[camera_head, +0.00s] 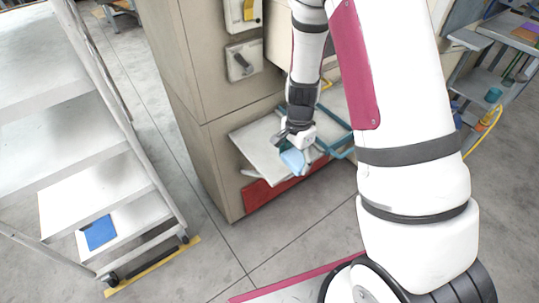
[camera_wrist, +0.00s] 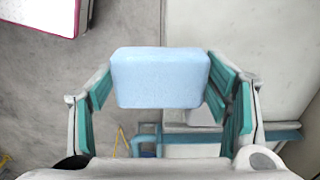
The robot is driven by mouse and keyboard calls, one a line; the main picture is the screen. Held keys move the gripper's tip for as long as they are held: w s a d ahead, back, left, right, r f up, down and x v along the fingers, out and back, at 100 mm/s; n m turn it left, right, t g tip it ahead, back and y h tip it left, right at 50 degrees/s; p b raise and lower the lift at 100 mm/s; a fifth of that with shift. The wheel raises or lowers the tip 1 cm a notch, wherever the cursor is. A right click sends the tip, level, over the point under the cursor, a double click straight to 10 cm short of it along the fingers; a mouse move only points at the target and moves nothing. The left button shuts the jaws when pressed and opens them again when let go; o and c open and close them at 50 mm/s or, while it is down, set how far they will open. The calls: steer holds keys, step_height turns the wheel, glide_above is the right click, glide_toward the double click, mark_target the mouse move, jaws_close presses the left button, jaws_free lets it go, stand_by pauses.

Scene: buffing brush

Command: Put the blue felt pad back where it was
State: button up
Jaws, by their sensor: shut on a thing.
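A light blue pad (camera_wrist: 160,78), a block with rounded corners, is held between the teal-lined fingers of my gripper (camera_wrist: 161,86) in the wrist view. I take it for the blue felt pad. In the head view the pad (camera_head: 293,161) shows below my gripper (camera_head: 297,150), in front of a pale shelf or tray (camera_head: 262,145) at the beige cabinet. The gripper is shut on the pad. Whether the pad touches the shelf cannot be told. A flat, darker blue square (camera_head: 100,232) lies on the lowest step of the stair at the left.
A wheeled metal stair (camera_head: 70,185) stands at the left. The beige cabinet (camera_head: 190,90) has switches on its face. Teal tubing (camera_head: 338,146) and a red panel (camera_head: 268,193) are near the shelf. A cluttered rack (camera_head: 490,75) is at the right. Floor between stair and cabinet is clear.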

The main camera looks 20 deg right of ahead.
glide_above(271, 161)
steer(key=shift+f, duration=2.15)
steer(key=shift+f, duration=0.15)
steer(key=o, duration=1.2)
step_height(271, 161, up, 13)
steer(key=shift+f, duration=0.2)
